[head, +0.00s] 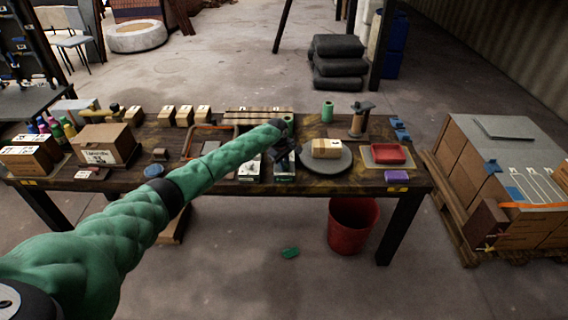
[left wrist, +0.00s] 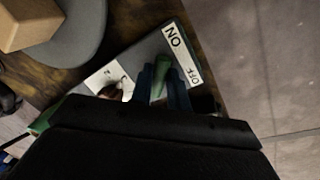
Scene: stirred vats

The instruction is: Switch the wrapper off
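The wrapper's turntable (head: 325,160) is a round grey disc with a cardboard box (head: 326,148) on it; part of the disc also shows in the left wrist view (left wrist: 84,40). Left of it is a grey switch box (left wrist: 180,38) with a white label (left wrist: 182,56) reading ON and OFF. A green lever (left wrist: 161,66) stands on the switch box beside the label. My left gripper (head: 283,154) is over the switch box. In the left wrist view its two dark fingers (left wrist: 163,90) are close on either side of the lever and appear shut on it. My right gripper is not in view.
A post with a film roll (head: 358,122) stands behind the turntable. A red tray (head: 388,154) is to its right, a green cylinder (head: 327,112) behind. Several boxes and bottles fill the table's left. A red bin (head: 352,228) stands below the front edge.

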